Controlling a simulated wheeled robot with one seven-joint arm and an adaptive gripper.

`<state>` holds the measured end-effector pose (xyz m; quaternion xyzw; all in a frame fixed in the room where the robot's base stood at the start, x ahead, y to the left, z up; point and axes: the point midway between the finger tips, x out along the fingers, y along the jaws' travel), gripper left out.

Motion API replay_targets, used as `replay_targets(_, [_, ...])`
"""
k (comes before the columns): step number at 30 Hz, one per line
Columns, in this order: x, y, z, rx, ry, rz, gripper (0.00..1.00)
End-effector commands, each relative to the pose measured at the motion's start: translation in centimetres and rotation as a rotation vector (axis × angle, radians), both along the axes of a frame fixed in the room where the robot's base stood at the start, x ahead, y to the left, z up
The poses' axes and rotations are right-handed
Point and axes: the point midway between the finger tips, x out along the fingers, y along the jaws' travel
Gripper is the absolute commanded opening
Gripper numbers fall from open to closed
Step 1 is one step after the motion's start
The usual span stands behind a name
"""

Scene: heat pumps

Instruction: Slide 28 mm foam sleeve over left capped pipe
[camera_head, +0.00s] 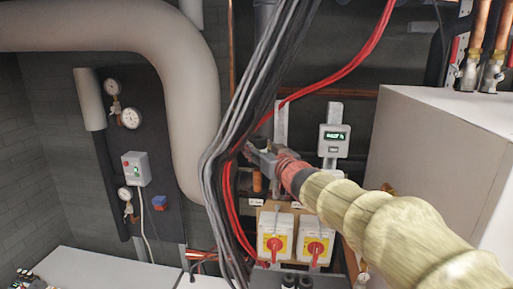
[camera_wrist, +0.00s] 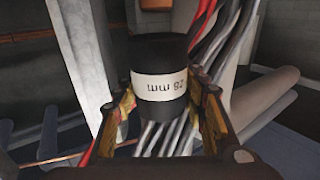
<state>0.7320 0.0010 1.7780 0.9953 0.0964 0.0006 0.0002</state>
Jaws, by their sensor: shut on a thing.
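A black foam sleeve (camera_wrist: 160,60) with a white label reading "28 mm", upside down in the wrist view, sits between the two fingers of my gripper (camera_wrist: 166,108). The fingers are shut on its sides. In the head view my gripper (camera_head: 259,152) is beside the hanging cables, and the sleeve cannot be made out there. A short copper-coloured stub (camera_head: 257,182) stands just below my gripper, above a small white label. I cannot tell whether it is the left capped pipe. My arm hides the area to its right.
Grey and black cables (camera_head: 232,150) and a red cable (camera_head: 335,75) hang close to my gripper. Two red-and-yellow switches (camera_head: 272,244) are below, with two dark cylinders (camera_head: 289,282) under them. A large white box (camera_head: 440,150) stands right; a thick pipe (camera_head: 185,100) runs left.

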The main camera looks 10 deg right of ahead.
Motion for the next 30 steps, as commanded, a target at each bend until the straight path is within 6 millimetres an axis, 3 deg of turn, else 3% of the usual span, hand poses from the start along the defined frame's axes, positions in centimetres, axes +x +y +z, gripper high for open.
replay_targets(30, [0.0, 0.0, -5.2, 0.0, 0.002, 0.0, 0.34])
